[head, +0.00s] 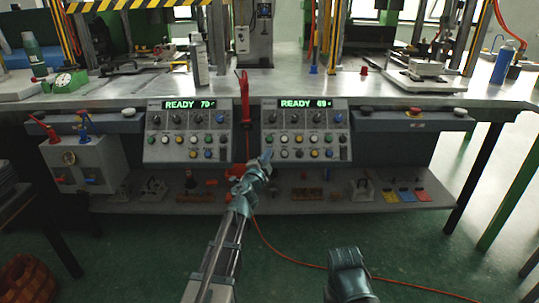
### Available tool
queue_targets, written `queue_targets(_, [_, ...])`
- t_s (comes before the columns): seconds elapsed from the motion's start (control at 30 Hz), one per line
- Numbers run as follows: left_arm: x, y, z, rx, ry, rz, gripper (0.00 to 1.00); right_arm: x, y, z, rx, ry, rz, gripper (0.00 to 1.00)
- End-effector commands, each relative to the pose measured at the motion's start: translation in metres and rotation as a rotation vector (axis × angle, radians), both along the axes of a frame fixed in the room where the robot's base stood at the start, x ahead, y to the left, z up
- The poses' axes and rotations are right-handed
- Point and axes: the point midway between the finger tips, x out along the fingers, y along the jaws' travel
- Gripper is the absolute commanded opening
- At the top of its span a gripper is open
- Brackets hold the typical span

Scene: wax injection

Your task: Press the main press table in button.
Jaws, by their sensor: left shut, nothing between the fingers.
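Two control panels hang under the front edge of the bench. The left panel (150,131) has a lit green display reading READY and about 70. The right panel (344,129) has a similar display reading READY and about 69. Each has a row of dark knobs above small coloured buttons. The button labels are too small to read, so I cannot tell which is the main press table in button. My left gripper (265,159) is shut and empty, just below the left end of the right panel, apparently apart from it. My right gripper is not visible; only part of that arm shows.
A red tool (244,88) hangs between the panels. The lower shelf (325,206) holds small fixtures and coloured plates. A grey box with red and blue handles (92,164) stands at left. Bottles and presses stand on the bench (120,91). An orange hose (283,256) crosses the green floor.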

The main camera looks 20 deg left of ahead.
Motion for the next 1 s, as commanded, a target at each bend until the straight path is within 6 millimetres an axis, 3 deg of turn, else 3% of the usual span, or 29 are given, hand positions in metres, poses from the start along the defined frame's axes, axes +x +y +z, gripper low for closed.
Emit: queue_targets(1.0, [0.0068,0.002,-0.0057,0.0,0.0,0.0,0.0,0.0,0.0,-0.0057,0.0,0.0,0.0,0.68])
